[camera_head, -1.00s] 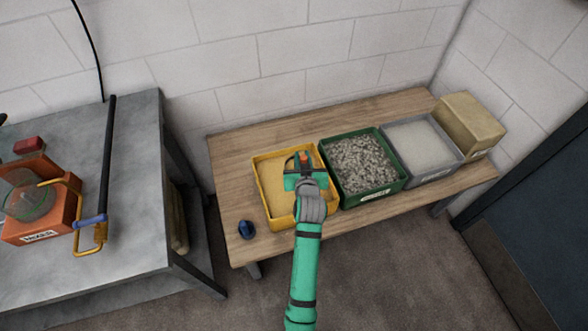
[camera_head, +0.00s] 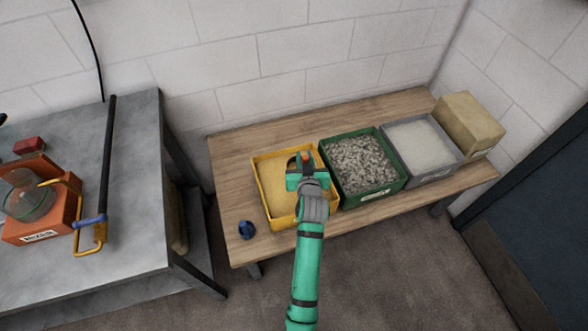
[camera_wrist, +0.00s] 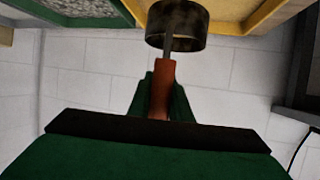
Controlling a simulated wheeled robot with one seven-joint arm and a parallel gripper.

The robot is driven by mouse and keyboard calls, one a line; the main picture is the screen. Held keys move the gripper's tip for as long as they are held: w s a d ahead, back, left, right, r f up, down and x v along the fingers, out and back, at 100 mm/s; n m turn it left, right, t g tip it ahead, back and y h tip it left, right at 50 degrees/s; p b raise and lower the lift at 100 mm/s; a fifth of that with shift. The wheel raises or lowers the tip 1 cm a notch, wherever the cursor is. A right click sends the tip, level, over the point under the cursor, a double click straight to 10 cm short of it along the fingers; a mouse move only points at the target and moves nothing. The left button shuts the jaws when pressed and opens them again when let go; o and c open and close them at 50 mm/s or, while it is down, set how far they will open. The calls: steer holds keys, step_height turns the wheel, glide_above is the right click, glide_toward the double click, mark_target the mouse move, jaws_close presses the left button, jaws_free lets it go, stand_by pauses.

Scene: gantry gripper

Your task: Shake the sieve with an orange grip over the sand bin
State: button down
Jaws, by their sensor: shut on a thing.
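The sieve (camera_wrist: 178,22) shows in the wrist view as a dark round metal pan with a thin stem. Its orange grip (camera_wrist: 162,88) sits between the green jaws of my gripper (camera_wrist: 160,105). In the head view my gripper (camera_head: 307,168) is over the right part of the yellow sand bin (camera_head: 259,190), shut on the grip, whose orange end (camera_head: 307,156) sticks up. The sieve's pan is mostly hidden behind my gripper there. The sand bin's yellow wall (camera_wrist: 270,14) shows behind the sieve in the wrist view. Whether the sieve holds anything cannot be seen.
A green bin of gravel (camera_head: 362,165) stands right beside the sand bin, then a grey bin of pale material (camera_head: 420,145) and a tan box (camera_head: 468,122). A grey bench (camera_head: 120,240) stands left.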

steer(key=shift+d, duration=0.45)
steer(key=shift+a, duration=0.1)
steer(key=a, duration=0.5)
steer(key=shift+a, duration=0.4)
